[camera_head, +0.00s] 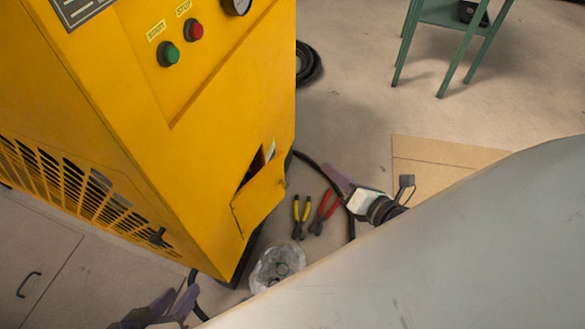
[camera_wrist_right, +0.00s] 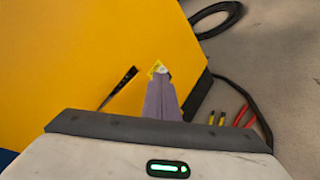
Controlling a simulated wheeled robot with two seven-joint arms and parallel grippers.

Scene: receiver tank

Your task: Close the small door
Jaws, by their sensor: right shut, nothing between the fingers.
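The small door (camera_head: 262,200) is a yellow flap low on the front of the yellow machine (camera_head: 215,130). It stands ajar, with a dark gap along its upper left edge. My right gripper (camera_head: 333,173) is shut and empty, to the right of the door and apart from it in the head view. In the right wrist view its closed purple fingers (camera_wrist_right: 161,98) point at the yellow surface, where a dark slit (camera_wrist_right: 118,88) shows on the left; contact cannot be told. My left gripper (camera_head: 180,296) is low at the left, below the machine, its purple fingers apart.
Yellow-handled pliers (camera_head: 300,217) and red-handled pliers (camera_head: 322,212) lie on the floor beside a clear bag or container (camera_head: 277,264). A large grey curved surface (camera_head: 450,250) fills the lower right. A black hose (camera_head: 308,64) and a green stand (camera_head: 450,30) are further back.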

